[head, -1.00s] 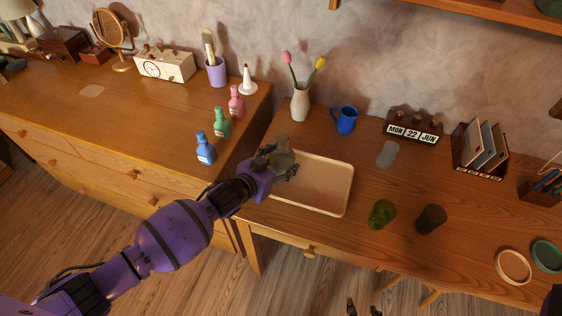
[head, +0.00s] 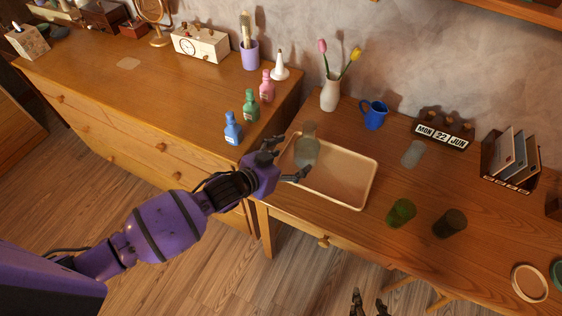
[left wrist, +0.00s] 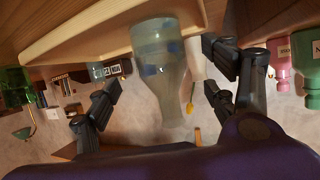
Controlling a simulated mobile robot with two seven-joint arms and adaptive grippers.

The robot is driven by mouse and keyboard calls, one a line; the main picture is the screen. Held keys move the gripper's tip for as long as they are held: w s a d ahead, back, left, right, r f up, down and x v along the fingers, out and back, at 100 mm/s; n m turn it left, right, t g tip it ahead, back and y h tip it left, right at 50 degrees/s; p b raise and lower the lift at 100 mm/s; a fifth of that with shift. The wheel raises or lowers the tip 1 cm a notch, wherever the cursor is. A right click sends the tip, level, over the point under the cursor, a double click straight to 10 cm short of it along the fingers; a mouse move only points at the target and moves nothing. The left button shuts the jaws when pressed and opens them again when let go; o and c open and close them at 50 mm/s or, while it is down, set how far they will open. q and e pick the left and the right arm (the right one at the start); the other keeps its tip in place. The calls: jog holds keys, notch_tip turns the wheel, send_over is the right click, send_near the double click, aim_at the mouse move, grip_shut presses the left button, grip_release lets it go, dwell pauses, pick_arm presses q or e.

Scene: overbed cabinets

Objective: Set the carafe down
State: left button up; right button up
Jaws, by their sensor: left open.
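The carafe (head: 306,152), a clear greyish glass vessel with a narrow neck, stands upright in the left end of the shallow wooden tray (head: 345,199). My left gripper (head: 292,157) is open just to the left of the carafe, its mouth facing it. In the left wrist view, the picture is upside down; the carafe (left wrist: 160,75) shows between the spread fingers of my left gripper (left wrist: 160,97), with a gap on both sides. My right gripper (head: 368,304) is at the bottom edge of the head view, its fingers apart and empty, away from the desk top.
Green (head: 401,212) and dark (head: 450,223) tumblers stand right of the tray. Blue (head: 233,129), green (head: 251,107) and pink (head: 267,87) bottles stand on the dresser close to my left gripper.

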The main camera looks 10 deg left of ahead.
pick_arm(q)
jog(key=v, duration=0.4)
jog(key=shift+s+a+r, duration=0.1)
jog(key=shift+s+a, duration=0.1)
jog(key=shift+s, duration=0.05)
pick_arm(e)
jog(key=shift+s+d+f, duration=0.1)
jog(key=shift+s+d, duration=0.05)
jog(key=shift+s, duration=0.05)
jog(key=shift+d, duration=0.1)
jog(key=shift+w, duration=0.1)
jog(key=shift+w+a, duration=0.3)
jog(key=shift+w, duration=0.1)
jog(key=shift+d, duration=0.15)
